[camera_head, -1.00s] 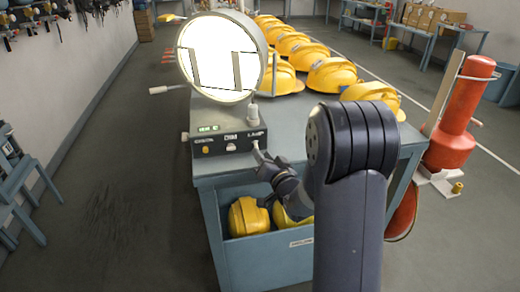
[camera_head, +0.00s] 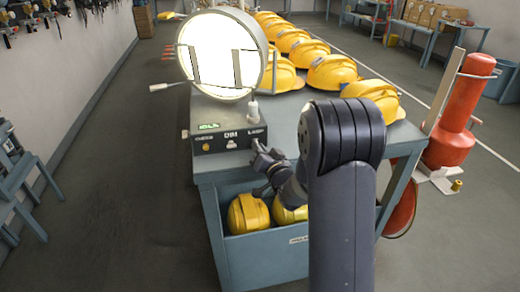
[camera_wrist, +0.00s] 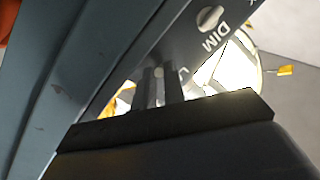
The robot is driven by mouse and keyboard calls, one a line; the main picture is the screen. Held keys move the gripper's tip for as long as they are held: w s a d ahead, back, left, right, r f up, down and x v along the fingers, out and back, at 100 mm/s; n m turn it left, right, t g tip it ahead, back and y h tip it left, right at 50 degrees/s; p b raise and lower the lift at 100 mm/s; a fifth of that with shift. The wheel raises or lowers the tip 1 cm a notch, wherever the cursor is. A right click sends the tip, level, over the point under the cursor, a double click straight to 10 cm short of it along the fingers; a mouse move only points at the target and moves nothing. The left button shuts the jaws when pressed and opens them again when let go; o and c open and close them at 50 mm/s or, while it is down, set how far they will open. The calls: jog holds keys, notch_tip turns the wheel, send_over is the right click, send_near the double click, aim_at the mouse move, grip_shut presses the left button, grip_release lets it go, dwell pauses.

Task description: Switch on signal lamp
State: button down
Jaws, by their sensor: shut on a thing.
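The signal lamp (camera_head: 218,55) is a large round lamp with a bright white face, standing on the cart's near left end. It also shows partly in the wrist view (camera_wrist: 240,68). Below it is a dark control box (camera_head: 222,141) with a green display reading IDLE and labels DIM and LAMP. My gripper (camera_head: 260,150) is at the box's right end, just under the LAMP label. In the wrist view its fingers (camera_wrist: 160,87) are close together at the panel, beside the DIM knob (camera_wrist: 210,18). They are shut on the lamp switch, which is mostly hidden between them.
Yellow helmets (camera_head: 332,72) stand in rows on the cart top (camera_head: 290,112). More helmets lie in the blue bin (camera_head: 262,262) below. A red cylinder (camera_head: 458,115) stands on the right. The floor on the left (camera_head: 110,190) is clear.

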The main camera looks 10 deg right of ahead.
jog(key=shift+f+b, duration=0.2)
jog(key=shift+b, duration=0.45)
jog(key=shift+f+b, duration=0.1)
jog(key=shift+b, duration=0.4)
jog(key=shift+f+t+b, duration=0.1)
jog(key=shift+t+b, duration=0.3)
jog(key=shift+b, duration=0.5)
jog(key=shift+r, duration=0.2)
jog(key=c, duration=1.5)
grip_release()
jog(key=shift+r+p, duration=0.2)
jog(key=shift+p, duration=0.25)
